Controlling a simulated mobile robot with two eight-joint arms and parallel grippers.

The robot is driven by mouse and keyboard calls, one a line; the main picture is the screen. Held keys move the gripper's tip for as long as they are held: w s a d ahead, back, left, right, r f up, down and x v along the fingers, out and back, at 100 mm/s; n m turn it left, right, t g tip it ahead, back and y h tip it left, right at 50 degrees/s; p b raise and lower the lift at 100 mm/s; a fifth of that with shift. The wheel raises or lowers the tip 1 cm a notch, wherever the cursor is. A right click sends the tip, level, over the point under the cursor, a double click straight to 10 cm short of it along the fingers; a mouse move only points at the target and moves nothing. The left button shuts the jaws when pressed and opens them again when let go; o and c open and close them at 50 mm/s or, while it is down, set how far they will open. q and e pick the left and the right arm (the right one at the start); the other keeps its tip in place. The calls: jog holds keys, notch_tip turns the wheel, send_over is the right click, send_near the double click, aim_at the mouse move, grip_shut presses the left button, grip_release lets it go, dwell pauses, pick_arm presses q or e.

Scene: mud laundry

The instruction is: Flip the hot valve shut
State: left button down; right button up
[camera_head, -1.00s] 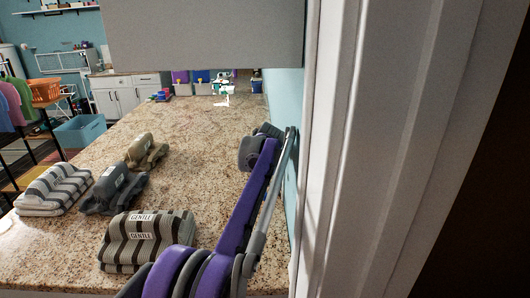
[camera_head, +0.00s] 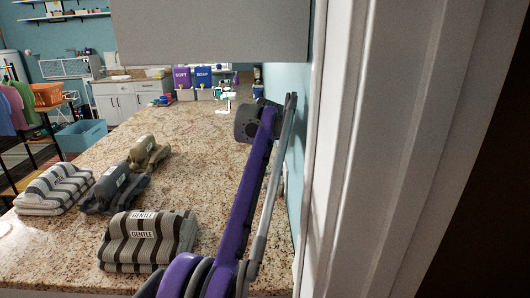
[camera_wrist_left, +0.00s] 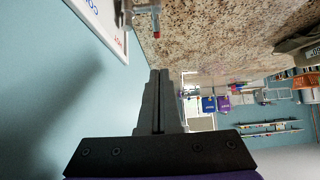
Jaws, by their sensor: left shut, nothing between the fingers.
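A metal valve fitting (camera_wrist_left: 141,7) with a red-tipped part (camera_wrist_left: 155,33) shows at the top edge of the left wrist view and is partly cut off. A white sign (camera_wrist_left: 104,22) with lettering that seems to include "HOT" is on the blue wall beside it. My left gripper (camera_wrist_left: 160,74) is shut and empty, its fingertips below and apart from the red tip in that picture. In the head view my purple left arm reaches along the wall, but its fingers and the valve cannot be made out. My right gripper is not in view.
A speckled counter (camera_head: 190,135) runs along the blue wall. Striped towels (camera_head: 148,240) and dark grey (camera_head: 115,188) and tan bundles (camera_head: 148,152) lie on it. A white door frame (camera_head: 385,150) stands close at right, and a grey panel (camera_head: 210,30) hangs above.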

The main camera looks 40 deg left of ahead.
pick_arm(q)
jog(key=x, duration=0.9)
jog(key=shift+r, duration=0.15)
jog(key=f, duration=0.3)
jog(key=shift+w+f, duration=0.1)
jog(key=shift+w, duration=0.2)
jog(key=shift+s+f+b, duration=0.35)
jog(key=shift+f+b, duration=0.05)
jog(key=shift+w+f, duration=0.1)
jog(key=shift+w, duration=0.15)
jog(key=shift+s+f, duration=0.1)
jog(key=shift+a+f, duration=0.1)
jog(key=shift+f, duration=0.25)
